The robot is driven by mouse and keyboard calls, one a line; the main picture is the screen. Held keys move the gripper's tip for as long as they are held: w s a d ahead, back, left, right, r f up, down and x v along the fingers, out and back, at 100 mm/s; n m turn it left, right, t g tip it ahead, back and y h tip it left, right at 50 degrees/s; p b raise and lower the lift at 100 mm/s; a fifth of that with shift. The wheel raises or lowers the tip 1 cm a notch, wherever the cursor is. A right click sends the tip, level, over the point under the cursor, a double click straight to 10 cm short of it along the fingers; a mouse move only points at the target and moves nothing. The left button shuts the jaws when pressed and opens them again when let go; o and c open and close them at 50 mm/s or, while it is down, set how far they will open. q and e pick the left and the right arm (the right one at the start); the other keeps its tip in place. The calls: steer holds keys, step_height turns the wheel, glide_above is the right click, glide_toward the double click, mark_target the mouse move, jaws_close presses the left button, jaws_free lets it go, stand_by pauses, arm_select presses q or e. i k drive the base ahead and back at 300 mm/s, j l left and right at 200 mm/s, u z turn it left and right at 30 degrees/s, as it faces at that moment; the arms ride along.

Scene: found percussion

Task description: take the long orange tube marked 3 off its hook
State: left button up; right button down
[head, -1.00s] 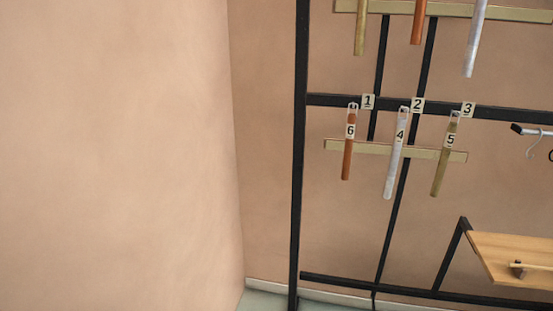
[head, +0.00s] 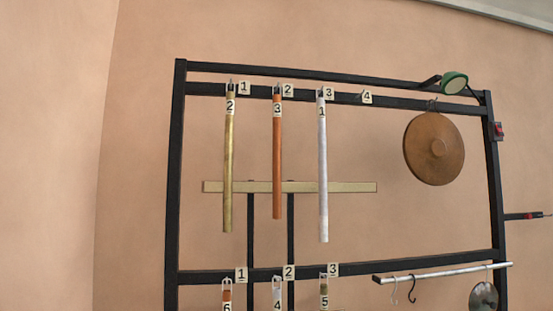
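The long orange tube marked 3 (head: 277,165) hangs upright from the hook with label 2 (head: 288,90) on the upper bar of a black frame. A long brass-coloured tube marked 2 (head: 229,170) hangs to its left, under label 1. A long silver tube marked 1 (head: 323,175) hangs to its right, under label 3. The tubes hang apart from each other. Neither of my grippers is in view.
A pale crosspiece (head: 355,187) runs behind the tubes. The hook by label 4 (head: 366,97) is empty. A brown gong (head: 434,149) hangs at right, below a green round object (head: 454,82). Shorter tubes hang on the lower bar (head: 400,262). A silver rail (head: 440,273) carries hooks.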

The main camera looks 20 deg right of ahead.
mark_target(276, 99)
steer(key=i+l, duration=0.15)
steer(key=l, duration=0.25)
steer(key=i+l, duration=0.15)
steer(key=l, duration=0.2)
steer(key=i+l, duration=0.15)
steer(key=l, duration=0.25)
